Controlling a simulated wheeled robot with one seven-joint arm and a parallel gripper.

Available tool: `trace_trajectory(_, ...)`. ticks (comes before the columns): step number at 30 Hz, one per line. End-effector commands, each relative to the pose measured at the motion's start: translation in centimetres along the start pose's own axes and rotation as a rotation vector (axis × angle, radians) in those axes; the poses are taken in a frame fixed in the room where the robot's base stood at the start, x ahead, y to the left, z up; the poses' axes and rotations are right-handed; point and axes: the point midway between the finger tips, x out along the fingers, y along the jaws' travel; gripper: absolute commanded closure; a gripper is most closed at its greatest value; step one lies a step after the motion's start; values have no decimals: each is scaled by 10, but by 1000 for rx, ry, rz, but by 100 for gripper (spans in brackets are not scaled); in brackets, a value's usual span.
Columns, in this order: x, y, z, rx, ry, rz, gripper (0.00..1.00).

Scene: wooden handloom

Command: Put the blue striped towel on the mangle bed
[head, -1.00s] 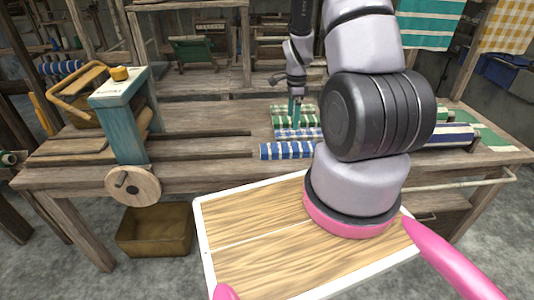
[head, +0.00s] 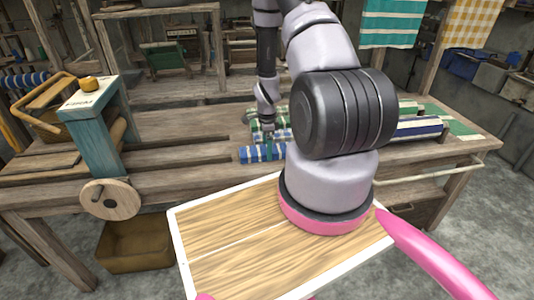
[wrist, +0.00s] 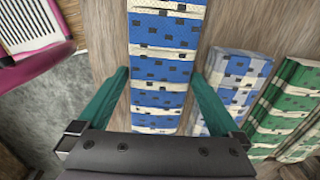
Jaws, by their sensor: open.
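The blue striped towel (head: 258,153), blue with white bands, lies near the front edge of the wooden bench, partly hidden by my arm. In the wrist view the towel (wrist: 165,65) runs lengthwise between my fingers. My gripper (head: 268,142) is open over it, with one teal finger on each side; the wrist view shows my gripper (wrist: 160,105) too. Contact cannot be told. The mangle seems to be the wooden frame with a teal post (head: 95,140) and round wheel at the left; its flat wooden bed (head: 45,163) looks bare.
A blue-and-white checked cloth (wrist: 235,75) and a green checked cloth (wrist: 290,105) lie close to the right in the wrist view. More rolled cloths (head: 418,128) lie at the bench's right. A brown bin (head: 130,245) stands below. The bench between mangle and towel is largely clear.

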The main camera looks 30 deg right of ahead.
Motion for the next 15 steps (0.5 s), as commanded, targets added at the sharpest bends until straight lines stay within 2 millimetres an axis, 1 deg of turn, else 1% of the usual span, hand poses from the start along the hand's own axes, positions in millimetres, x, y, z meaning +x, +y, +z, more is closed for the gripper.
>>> trace_trajectory(2,3,0,0,0,0,-1,0)
trace_trajectory(7,3,0,0,0,0,-1,0)
trace_trajectory(8,3,0,0,0,0,-1,4)
trace_trajectory(9,3,0,0,0,0,-1,19)
trace_trajectory(11,3,0,0,0,0,-1,42)
trace_trajectory(12,3,0,0,0,0,-1,57)
trace_trajectory(13,3,0,0,0,0,-1,68)
trace_trajectory(14,3,-1,0,0,0,-1,78)
trace_trajectory(15,3,-1,0,0,0,-1,78)
